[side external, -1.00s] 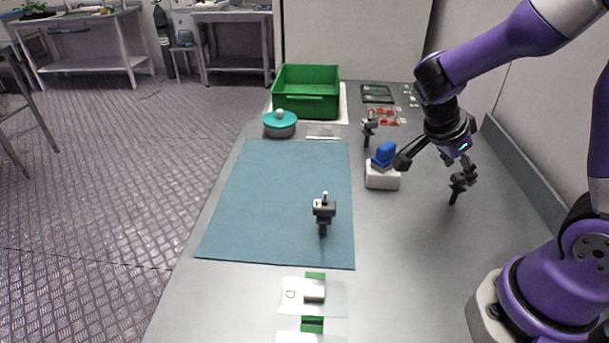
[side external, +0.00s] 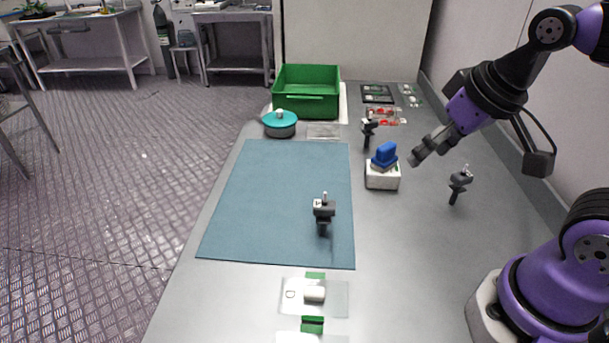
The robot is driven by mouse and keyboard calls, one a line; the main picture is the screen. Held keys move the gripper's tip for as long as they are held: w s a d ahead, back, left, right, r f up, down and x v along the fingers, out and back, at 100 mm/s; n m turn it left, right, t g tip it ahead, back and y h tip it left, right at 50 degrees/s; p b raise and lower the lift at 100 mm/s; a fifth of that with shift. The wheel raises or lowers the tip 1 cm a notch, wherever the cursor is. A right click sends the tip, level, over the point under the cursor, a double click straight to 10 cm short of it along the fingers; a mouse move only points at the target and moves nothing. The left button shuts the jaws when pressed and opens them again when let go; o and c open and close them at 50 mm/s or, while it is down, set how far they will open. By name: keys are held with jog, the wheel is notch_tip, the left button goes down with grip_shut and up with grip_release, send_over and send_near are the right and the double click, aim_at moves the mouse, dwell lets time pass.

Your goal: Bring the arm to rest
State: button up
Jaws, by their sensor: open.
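My gripper (side external: 428,149) is at the right of the table in the side external view, tilted down and to the left. It is open, with nothing visible between its fingers. Its fingertips are in the air to the right of a white block with a blue top (side external: 384,165), apart from it. My purple and black arm reaches in from the upper right.
A small black clamp stand (side external: 460,184) stands below my gripper in the picture. Two others stand on the mat's front right (side external: 324,212) and behind the block (side external: 369,131). A green crate (side external: 306,102), teal-lidded pot (side external: 280,122) and red tray (side external: 385,116) sit farther back. The blue mat (side external: 270,200) is mostly bare.

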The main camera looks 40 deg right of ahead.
jog(key=shift+s+a+r+n+y, duration=0.1)
jog(key=shift+s+a+n+y, duration=0.2)
jog(key=shift+a+n, duration=0.45)
jog(key=shift+d, duration=0.15)
dwell(0.6)
